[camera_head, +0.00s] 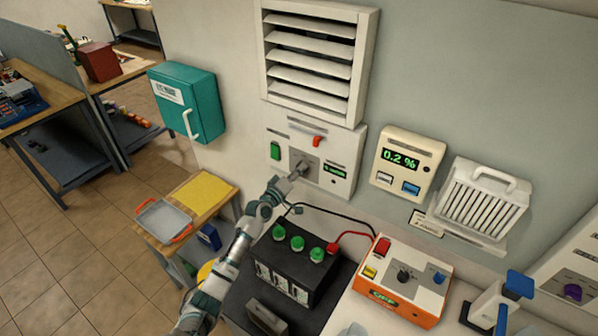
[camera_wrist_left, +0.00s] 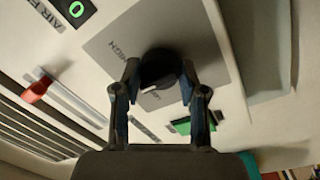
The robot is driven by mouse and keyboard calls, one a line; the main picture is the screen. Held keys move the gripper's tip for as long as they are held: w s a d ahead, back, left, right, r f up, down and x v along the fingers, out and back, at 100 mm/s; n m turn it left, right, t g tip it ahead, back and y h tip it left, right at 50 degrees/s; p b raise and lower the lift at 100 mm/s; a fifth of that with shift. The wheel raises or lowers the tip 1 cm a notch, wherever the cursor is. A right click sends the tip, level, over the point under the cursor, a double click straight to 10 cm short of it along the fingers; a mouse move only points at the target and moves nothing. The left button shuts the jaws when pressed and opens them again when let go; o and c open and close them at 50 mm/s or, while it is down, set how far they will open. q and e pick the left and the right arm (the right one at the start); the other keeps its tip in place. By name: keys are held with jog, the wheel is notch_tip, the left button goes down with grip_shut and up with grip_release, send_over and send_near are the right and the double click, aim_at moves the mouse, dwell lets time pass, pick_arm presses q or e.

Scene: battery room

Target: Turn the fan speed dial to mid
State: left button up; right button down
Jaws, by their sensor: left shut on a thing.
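The fan control panel (camera_head: 338,151) is a white box on the wall below the vent. The fan speed dial (camera_wrist_left: 158,70) is a dark round knob with a light pointer mark, on a grey plate (camera_wrist_left: 110,45) with lettering such as "HIGH". My left gripper (camera_wrist_left: 158,78) is shut on the dial, one finger on each side. In the head view my left gripper (camera_head: 300,170) reaches the panel and hides most of the dial. The exact setting of the pointer is hard to tell. My right gripper is not in view.
The panel also carries a green switch (camera_head: 275,151), a red lever (camera_head: 318,140) and a small green display (camera_head: 335,171). A louvred vent (camera_head: 312,58) is above. A black battery (camera_head: 293,262) with green caps and an orange charger (camera_head: 402,285) stand below.

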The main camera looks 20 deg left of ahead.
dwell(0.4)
pick_arm(q)
jog(key=o, duration=1)
jog(key=shift+c, duration=0.2)
jog(key=shift+o, duration=0.9)
jog(key=shift+w+a+f, duration=0.1)
jog(key=shift+a, duration=0.1)
jog(key=v, duration=1.2)
jog(key=shift+f, duration=0.15)
